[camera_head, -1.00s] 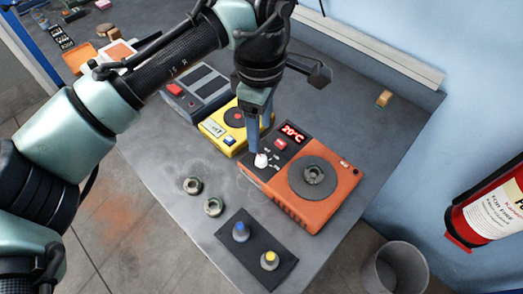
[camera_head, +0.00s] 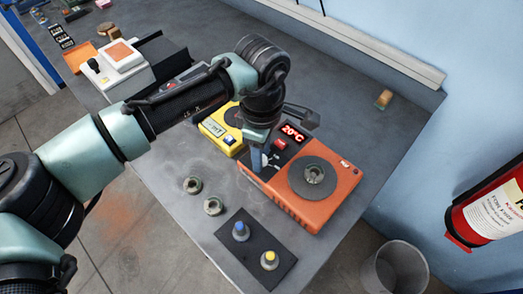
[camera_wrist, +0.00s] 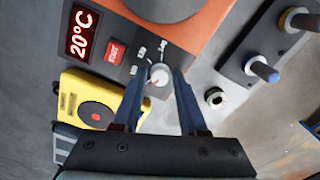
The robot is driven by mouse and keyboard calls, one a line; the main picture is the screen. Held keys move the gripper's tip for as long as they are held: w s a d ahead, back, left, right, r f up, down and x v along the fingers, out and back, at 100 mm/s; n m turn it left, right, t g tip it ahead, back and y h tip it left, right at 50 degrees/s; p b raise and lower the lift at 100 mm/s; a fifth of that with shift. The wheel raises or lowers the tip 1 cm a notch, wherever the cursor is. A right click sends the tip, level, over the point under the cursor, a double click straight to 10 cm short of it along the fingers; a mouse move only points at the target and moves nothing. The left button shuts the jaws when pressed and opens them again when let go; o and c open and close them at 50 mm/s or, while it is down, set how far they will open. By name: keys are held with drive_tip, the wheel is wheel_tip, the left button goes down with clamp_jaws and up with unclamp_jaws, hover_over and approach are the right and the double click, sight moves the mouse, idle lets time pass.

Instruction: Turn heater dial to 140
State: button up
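The orange heater (camera_head: 335,195) stands on the bench with a round plate on top and a red display (camera_head: 293,131) reading 20°C. Its white dial (camera_wrist: 159,75) shows in the wrist view between and just beyond my fingertips, with a red mark on its face. My gripper (camera_head: 262,160) points down at the heater's control panel. In the wrist view its blue fingers (camera_wrist: 158,85) are apart, one on either side of the dial. I cannot tell if they touch it. In the head view the fingers mostly hide the dial.
A red button (camera_wrist: 116,52) sits near the dial. A yellow device (camera_head: 222,128) stands close on the left. Two metal rings (camera_head: 213,206) and a black plate with blue and yellow-topped posts (camera_head: 257,250) are in front.

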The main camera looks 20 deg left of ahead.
clamp_jaws()
